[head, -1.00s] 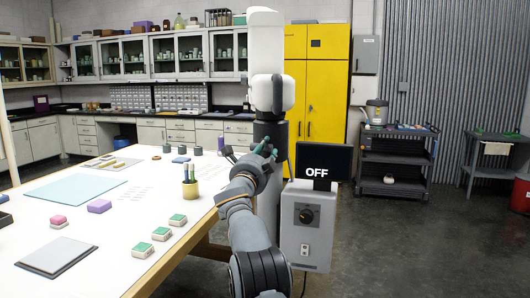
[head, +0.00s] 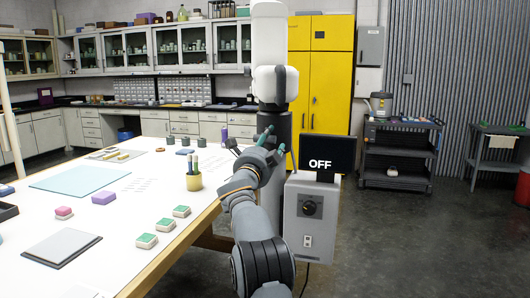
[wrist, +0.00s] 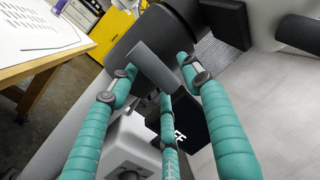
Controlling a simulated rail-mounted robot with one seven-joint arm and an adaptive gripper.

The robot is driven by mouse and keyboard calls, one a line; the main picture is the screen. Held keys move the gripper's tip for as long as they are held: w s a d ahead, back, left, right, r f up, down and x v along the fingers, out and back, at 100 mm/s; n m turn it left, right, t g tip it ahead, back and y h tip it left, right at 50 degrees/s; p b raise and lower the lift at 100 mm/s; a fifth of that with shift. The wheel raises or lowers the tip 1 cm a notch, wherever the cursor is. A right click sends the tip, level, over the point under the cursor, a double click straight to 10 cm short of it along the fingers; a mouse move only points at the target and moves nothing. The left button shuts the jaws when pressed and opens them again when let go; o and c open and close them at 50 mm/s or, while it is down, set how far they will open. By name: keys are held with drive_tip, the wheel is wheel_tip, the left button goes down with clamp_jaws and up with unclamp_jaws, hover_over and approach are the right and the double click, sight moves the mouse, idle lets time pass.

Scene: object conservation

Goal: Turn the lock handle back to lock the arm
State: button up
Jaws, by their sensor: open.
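The white arm (head: 268,85) stands upright on a dark grey column (head: 284,128) beside the table. My gripper (head: 266,135) is at the near side of this column, just below the white part. In the wrist view my gripper (wrist: 158,72) has its teal fingers spread open. A flat grey bar, which looks like the lock handle (wrist: 152,64), sticks out from the dark column (wrist: 140,32) between the fingertips. The fingers are around it, and I cannot tell whether any touches it. The handle is not distinguishable in the head view.
A control box (head: 309,225) with a black knob and a screen reading OFF (head: 320,155) stands just right of my arm. Open floor (head: 420,235) lies to the right.

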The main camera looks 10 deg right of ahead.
drive_tip(key=v, duration=1.1)
drive_tip(key=shift+s, duration=0.2)
drive_tip(key=shift+d+r, duration=0.1)
drive_tip(key=x, duration=1.2)
drive_tip(key=shift+w+a, duration=0.1)
drive_tip(key=shift+a, duration=0.1)
